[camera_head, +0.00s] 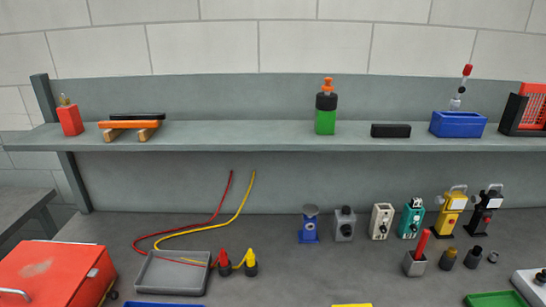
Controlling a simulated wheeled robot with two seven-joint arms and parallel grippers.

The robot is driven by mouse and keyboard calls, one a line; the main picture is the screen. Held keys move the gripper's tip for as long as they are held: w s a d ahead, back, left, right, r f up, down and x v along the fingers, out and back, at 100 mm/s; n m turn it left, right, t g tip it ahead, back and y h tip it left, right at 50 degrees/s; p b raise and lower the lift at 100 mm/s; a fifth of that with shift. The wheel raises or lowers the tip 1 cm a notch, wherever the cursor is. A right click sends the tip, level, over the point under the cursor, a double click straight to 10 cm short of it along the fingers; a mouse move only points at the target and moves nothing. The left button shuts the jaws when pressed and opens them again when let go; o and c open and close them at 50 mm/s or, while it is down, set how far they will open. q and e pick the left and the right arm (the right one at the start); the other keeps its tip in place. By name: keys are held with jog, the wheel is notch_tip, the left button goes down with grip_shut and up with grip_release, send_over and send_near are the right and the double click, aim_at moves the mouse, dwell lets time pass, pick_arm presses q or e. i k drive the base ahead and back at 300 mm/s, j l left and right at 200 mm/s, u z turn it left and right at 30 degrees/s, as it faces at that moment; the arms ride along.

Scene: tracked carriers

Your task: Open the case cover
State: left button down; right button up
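A red-orange case (60,268) stands at the lower left on the workbench, partly cut off by the picture's edges. Its cover looks closed, with a pale scuffed patch on top. A small light latch (92,272) shows on its right side, and a metal handle (12,294) shows at the lower left. Neither of my grippers is in view, so their distance to the case cannot be told.
A grey tray (172,287) lies right of the case, with red and yellow cables behind it. Red and yellow clamps (250,256) stand next to the tray. Several small devices stand at the right. A shelf (240,136) runs above.

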aim_at(36, 273)
jog(key=k+u, duration=0.1)
jog(key=u, duration=0.3)
jog(key=j+u, duration=0.15)
jog(key=u, duration=0.2)
jog(key=k+j+u, duration=0.1)
jog(key=u, duration=0.3)
jog(key=j+u, duration=0.1)
jog(key=u, duration=0.25)
jog(key=i+j+z, duration=0.3)
jog(key=j, duration=0.3)
jog(key=i+j+z, duration=0.3)
jog(key=j, duration=0.35)
jog(key=i+j+z, duration=0.15)
jog(key=j, duration=0.2)
jog(key=i+j+z, duration=0.15)
jog(key=j, duration=0.2)
